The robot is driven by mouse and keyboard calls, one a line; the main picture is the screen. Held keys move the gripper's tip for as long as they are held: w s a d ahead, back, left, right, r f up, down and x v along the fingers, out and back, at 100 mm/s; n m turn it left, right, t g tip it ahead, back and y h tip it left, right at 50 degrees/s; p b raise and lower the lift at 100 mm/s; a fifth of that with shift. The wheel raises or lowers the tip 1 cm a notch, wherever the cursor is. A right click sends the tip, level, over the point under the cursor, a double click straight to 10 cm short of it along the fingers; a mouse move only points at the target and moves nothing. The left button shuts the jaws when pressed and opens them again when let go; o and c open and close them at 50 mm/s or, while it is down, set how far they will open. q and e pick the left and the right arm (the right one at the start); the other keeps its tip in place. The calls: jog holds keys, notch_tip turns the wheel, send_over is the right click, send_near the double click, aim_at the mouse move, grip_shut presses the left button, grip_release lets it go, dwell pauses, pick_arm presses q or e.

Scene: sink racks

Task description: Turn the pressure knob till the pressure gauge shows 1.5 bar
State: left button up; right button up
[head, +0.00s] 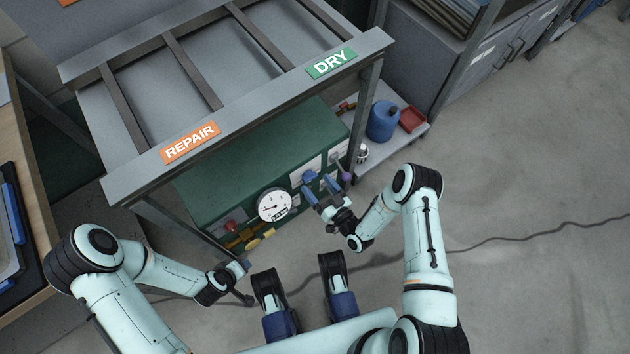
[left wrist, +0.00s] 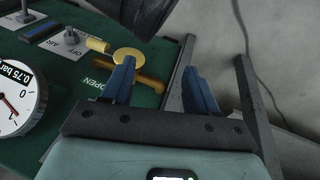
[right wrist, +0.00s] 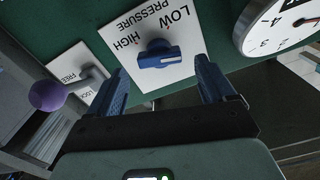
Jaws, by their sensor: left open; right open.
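The blue pressure knob (right wrist: 158,58) sits on a white plate marked LOW, HIGH and PRESSURE; it also shows on the green cabinet in the head view (head: 309,177). My right gripper (head: 318,187) is open in front of it. In the right wrist view the knob lies between the open fingers (right wrist: 161,68), with no visible contact. The round white pressure gauge (head: 274,204) is beside the knob; its dark display reads 0.75 bar in the left wrist view (left wrist: 16,100). My left gripper (head: 242,268) is open and empty, with its fingers (left wrist: 158,66) near a yellow valve (left wrist: 130,60).
A purple-tipped lever (right wrist: 47,95) stands beside the pressure plate. A toggle switch marked OFF (left wrist: 71,38) is near the yellow valve. The rack (head: 205,158) marked REPAIR and DRY overhangs the green cabinet (head: 232,172). The floor in front is mostly open, with a cable across it.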

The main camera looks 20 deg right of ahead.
pick_arm(q)
jog(key=shift+g+h, duration=0.3)
jog(key=s+d+r+p, duration=0.1)
jog(key=s+r+p, duration=0.1)
jog(key=shift+s+d+r, duration=0.25)
jog(key=shift+s+d, duration=0.15)
pick_arm(e)
jog(key=v, duration=1.1)
